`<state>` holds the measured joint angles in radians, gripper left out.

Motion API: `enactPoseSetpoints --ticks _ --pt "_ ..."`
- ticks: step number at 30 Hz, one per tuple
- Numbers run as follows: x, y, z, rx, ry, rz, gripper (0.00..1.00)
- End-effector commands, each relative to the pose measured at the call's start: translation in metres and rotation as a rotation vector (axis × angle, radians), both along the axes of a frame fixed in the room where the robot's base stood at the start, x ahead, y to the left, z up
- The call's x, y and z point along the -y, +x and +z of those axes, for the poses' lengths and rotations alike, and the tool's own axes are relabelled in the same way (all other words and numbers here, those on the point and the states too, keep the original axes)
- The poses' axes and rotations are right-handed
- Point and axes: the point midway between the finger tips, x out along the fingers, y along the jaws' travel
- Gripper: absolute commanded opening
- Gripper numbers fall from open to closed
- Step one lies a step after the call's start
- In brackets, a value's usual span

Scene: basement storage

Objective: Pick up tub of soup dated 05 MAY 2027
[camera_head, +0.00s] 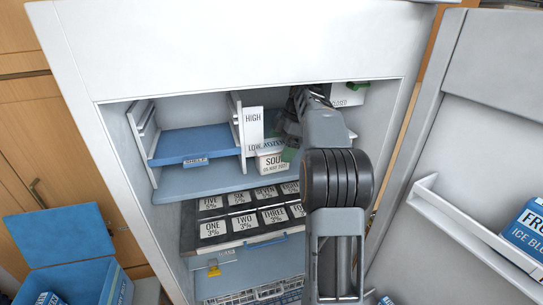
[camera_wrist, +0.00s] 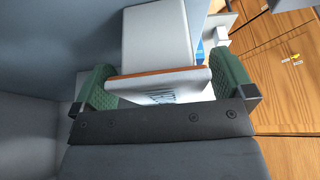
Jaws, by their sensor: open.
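A white tub of soup (camera_head: 271,163) sits on the blue-grey shelf of the open white cabinet. Its label reads "SOU…" with a small date line that looks like 05 MAY 2027; my gripper covers the label's right end. My gripper (camera_head: 290,142) is at the tub's right side, largely hidden by my own arm. In the wrist view my gripper (camera_wrist: 164,84) is open, with green pads left and right of a white tub (camera_wrist: 165,90) with a brown-orange rim and a partly seen label. I cannot tell whether the pads touch it. Another pale block (camera_wrist: 155,38) stands beyond it.
A white HIGH/LOW panel (camera_head: 253,130) stands left of my gripper, beside a raised blue shelf (camera_head: 195,145). The open door (camera_head: 480,130) is at right, and a blue box (camera_head: 65,240) at lower left.

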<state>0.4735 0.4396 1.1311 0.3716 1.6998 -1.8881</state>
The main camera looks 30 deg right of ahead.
Motion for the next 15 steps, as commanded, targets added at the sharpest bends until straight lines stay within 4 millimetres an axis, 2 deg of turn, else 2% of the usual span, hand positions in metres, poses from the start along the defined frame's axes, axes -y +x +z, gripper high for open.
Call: enactPoseSetpoints --ticks 12,15 --pt "-0.050 0.006 0.001 0.001 0.000 0.002 1.00" --pt "-0.052 0.007 -0.007 -0.001 0.001 -0.001 1.00"
